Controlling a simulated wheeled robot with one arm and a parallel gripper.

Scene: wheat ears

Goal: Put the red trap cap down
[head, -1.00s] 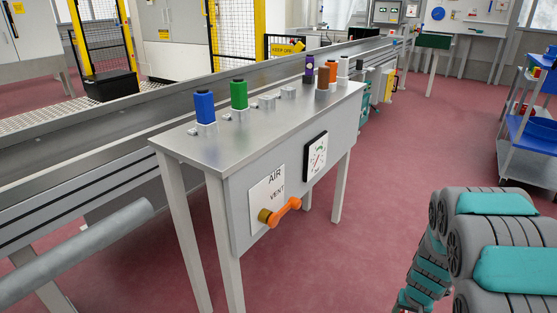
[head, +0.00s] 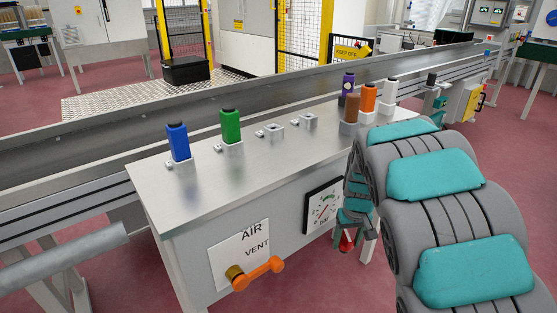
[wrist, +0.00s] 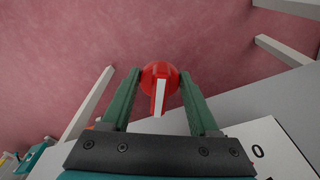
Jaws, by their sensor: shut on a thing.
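My gripper (wrist: 160,75) is shut on the red trap cap (wrist: 159,79), which sits between the two green fingertips in the wrist view. A white strip shows along the near side of the cap. In the head view the red cap (head: 346,241) hangs low beside the bench's front face, to the right of the round gauge. My arm partly hides the gripper there. The steel bench (head: 215,185) carries two low empty-looking metal holders (head: 273,131) (head: 309,122) between the green block and the brown block.
A blue block (head: 178,142) and a green block (head: 230,125) stand at left on the bench; brown (head: 350,107), purple, orange (head: 369,97) and white (head: 390,90) ones stand at right. An orange valve handle (head: 258,273) sticks out in front. A conveyor (head: 90,140) runs behind.

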